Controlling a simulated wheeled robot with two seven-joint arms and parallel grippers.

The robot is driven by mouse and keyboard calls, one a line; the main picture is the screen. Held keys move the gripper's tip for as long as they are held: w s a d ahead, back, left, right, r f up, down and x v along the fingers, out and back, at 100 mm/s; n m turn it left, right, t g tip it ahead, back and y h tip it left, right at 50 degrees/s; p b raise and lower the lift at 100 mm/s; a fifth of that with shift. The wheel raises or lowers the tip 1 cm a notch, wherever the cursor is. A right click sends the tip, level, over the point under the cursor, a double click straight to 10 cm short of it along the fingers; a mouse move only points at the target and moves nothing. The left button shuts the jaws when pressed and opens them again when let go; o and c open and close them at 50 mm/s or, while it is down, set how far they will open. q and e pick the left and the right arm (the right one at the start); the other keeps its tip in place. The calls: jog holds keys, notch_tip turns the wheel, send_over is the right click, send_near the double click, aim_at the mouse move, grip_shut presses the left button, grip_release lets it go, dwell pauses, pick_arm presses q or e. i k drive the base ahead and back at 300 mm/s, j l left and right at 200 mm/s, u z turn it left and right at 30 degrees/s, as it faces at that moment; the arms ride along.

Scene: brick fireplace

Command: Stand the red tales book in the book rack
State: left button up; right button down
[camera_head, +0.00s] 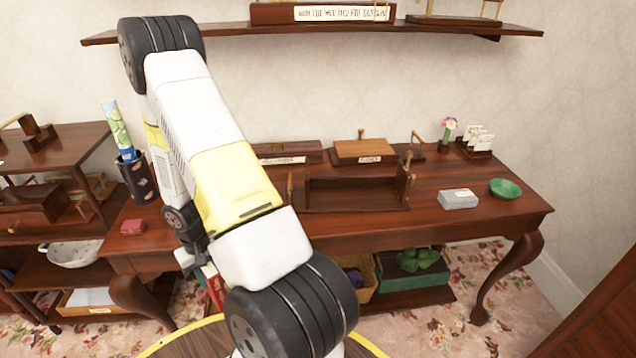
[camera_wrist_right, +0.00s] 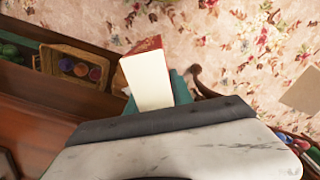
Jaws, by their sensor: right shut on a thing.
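The red book (camera_head: 214,287) hangs below the front left edge of the desk, partly hidden by my arm in the head view. The right wrist view shows its cream page block (camera_wrist_right: 148,82) and a strip of red cover. My right gripper (camera_wrist_right: 154,95) is shut on it, with teal fingers on both sides. In the head view my arm hides most of this gripper. The low wooden rack (camera_head: 357,193) with raised ends, seemingly the book rack, stands on the desk right of my arm. It looks empty. My left gripper is not in view.
Wooden boxes stand behind the rack. A wall shelf (camera_head: 455,27) hangs above.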

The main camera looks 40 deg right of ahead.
aim_at(323, 197)
jog(key=k+l, duration=0.2)
jog(key=l, duration=0.25)
jog(key=k+l+u, duration=0.15)
jog(key=l, duration=0.25)
jog(key=k+l, duration=0.25)
jog(key=l, duration=0.2)
jog(key=k+l+u, duration=0.15)
jog(key=l, duration=0.25)
jog(key=k, duration=0.05)
